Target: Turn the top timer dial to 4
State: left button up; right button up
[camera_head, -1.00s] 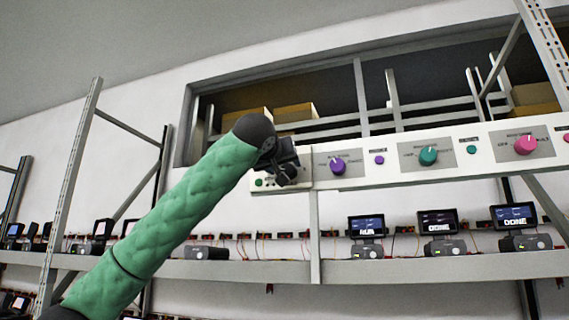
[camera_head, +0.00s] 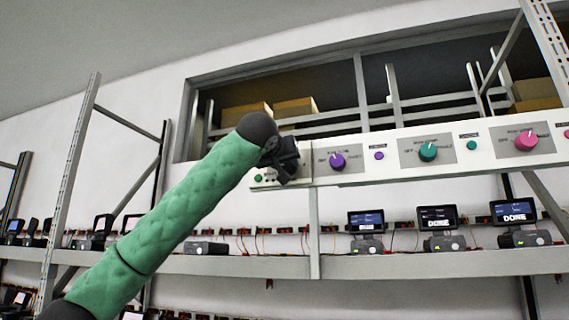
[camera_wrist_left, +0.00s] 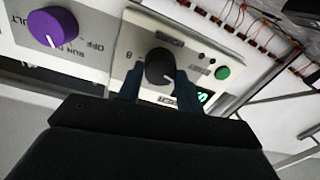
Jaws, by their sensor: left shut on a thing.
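The timer dial (camera_wrist_left: 160,67) is a black round knob with a white pointer line on a pale panel (camera_wrist_left: 200,62), seen in the left wrist view. My left gripper (camera_wrist_left: 157,84) has its two dark fingers on either side of the dial and is shut on it. A small green display partly shows beside the right finger, its reading mostly hidden. In the head view my left gripper (camera_head: 285,165) is at the left end of the white panel strip (camera_head: 380,170) and hides the dial. My right gripper is not in view.
A green button (camera_wrist_left: 222,73) is on the same panel. A purple knob (camera_head: 338,162), a teal knob (camera_head: 428,152) and a pink knob (camera_head: 525,141) line the strip to the right. Below is a shelf (camera_head: 420,264) with several small screen devices and wires.

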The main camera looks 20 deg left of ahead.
pick_arm(q)
jog(key=m, duration=0.3)
jog(key=shift+d, duration=0.1)
jog(key=m, duration=0.2)
jog(key=shift+m+p, duration=0.35)
jog(key=shift+m, duration=0.05)
jog(key=m, duration=0.2)
jog(key=shift+m+p, duration=0.4)
jog(key=m+p, duration=0.1)
jog(key=m, duration=0.2)
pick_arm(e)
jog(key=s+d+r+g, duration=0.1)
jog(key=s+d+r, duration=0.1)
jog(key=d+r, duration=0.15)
pick_arm(q)
jog(key=m+p, duration=0.1)
jog(key=m, duration=0.3)
jog(key=shift+f+p, duration=0.15)
jog(key=shift+p, duration=0.15)
jog(key=shift+m+h, duration=0.3)
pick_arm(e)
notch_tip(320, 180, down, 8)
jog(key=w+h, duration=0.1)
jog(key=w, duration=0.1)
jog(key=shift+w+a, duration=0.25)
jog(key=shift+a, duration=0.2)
pick_arm(q)
jog(key=shift+f, duration=0.1)
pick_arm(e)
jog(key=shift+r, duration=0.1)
